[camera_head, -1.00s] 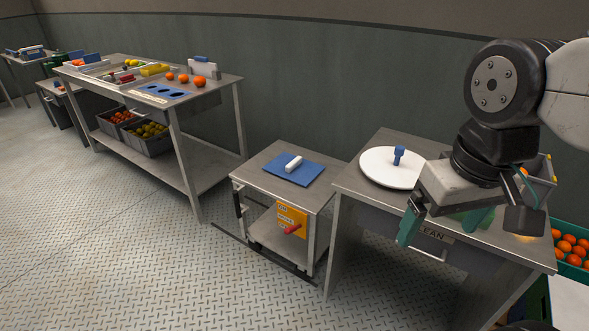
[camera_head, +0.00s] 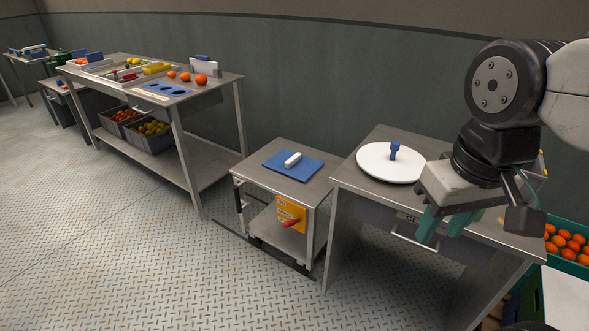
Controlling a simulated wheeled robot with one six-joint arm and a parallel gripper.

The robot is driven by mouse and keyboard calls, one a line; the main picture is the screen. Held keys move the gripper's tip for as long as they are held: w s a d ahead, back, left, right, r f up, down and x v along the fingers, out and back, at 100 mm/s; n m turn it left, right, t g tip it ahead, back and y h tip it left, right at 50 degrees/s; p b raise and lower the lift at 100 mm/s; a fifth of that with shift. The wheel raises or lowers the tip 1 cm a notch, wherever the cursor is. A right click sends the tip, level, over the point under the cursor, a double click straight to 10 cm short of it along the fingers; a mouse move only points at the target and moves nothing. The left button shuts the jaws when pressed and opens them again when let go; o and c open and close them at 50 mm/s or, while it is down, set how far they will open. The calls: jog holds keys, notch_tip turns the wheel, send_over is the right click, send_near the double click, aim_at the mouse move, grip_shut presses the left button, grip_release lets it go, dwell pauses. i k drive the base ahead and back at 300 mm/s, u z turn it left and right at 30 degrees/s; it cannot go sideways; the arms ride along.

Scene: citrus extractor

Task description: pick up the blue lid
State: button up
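The blue lid (camera_head: 281,170) is a flat blue square with a white bar handle (camera_head: 292,159) on top. It lies flat on the small metal cart (camera_head: 258,176) in the middle of the view. My gripper (camera_head: 443,226) has teal fingers and hangs at the right, in front of the drawer table, well to the right of the lid and apart from it. A gap shows between the fingers, with nothing seen in it.
The metal table (camera_head: 350,183) right of the cart bears a white disc (camera_head: 373,163) with a blue knob (camera_head: 394,150). An orange panel (camera_head: 291,213) with a red handle is on the cart's front. A crate of oranges (camera_head: 567,268) is at far right. Floor in front of the cart is clear.

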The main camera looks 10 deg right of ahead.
aim_at(299, 167)
jog(key=z, duration=0.4)
jog(key=k, duration=0.2)
jog(key=u, duration=1.5)
jog(key=i, duration=2)
jog(key=z, duration=1.1)
jog(key=i, duration=0.8)
jog(key=z, duration=0.9)
